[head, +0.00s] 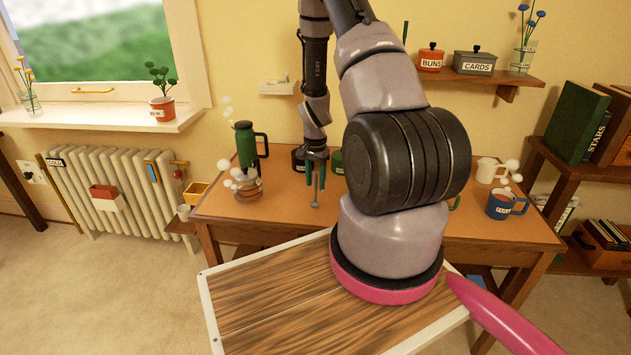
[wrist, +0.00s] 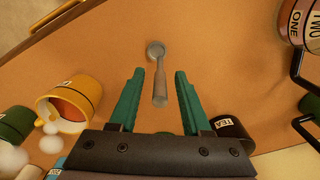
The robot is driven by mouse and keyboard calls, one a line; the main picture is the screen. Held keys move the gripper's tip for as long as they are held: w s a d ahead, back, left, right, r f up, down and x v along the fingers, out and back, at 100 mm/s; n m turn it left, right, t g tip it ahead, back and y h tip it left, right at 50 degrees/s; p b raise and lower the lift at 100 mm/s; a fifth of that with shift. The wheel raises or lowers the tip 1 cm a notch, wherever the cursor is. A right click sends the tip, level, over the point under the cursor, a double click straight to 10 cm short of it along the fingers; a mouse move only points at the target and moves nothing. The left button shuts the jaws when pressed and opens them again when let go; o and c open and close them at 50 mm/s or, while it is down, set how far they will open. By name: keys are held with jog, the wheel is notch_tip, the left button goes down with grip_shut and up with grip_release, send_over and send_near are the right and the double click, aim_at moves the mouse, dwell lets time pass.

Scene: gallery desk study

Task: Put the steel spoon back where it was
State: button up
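The steel spoon (wrist: 160,85) lies on the orange-brown desk top in the wrist view, its round bowl at the top and its handle running down between my fingers. In the head view, a small part of the spoon (head: 315,205) shows just below my gripper (head: 315,182). My gripper (wrist: 159,74) is open, with one green finger on each side of the handle and a gap on both sides. It points down at the desk. I cannot tell how high the fingertips are above the desk.
A green flask (head: 245,145) and blue mug (head: 502,205) stand on the desk (head: 290,228) in the head view.

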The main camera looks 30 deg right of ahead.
notch_tip(320, 180, up, 12)
jog(key=shift+r, duration=0.25)
jog(key=s+a+r+n+t+y, duration=0.1)
jog(key=s+a+r+n+t, duration=0.2)
jog(key=r, duration=0.8)
jog(key=s+a+r+n+t, duration=0.1)
jog(key=s+a+r, duration=0.3)
jog(key=r, duration=0.8)
jog(key=s+a+r+n+t, duration=0.1)
jog(key=s+a+r+n, duration=0.1)
jog(key=s+r, duration=0.3)
jog(key=s+a+r+n+t+y, duration=0.1)
jog(key=s+a+r+n+t, duration=0.1)
jog(key=s+a+r, duration=0.3)
jog(key=s+r, duration=0.1)
jog(key=s, duration=0.2)
jog(key=shift+s+r, duration=0.2)
jog(key=shift+s, duration=0.2)
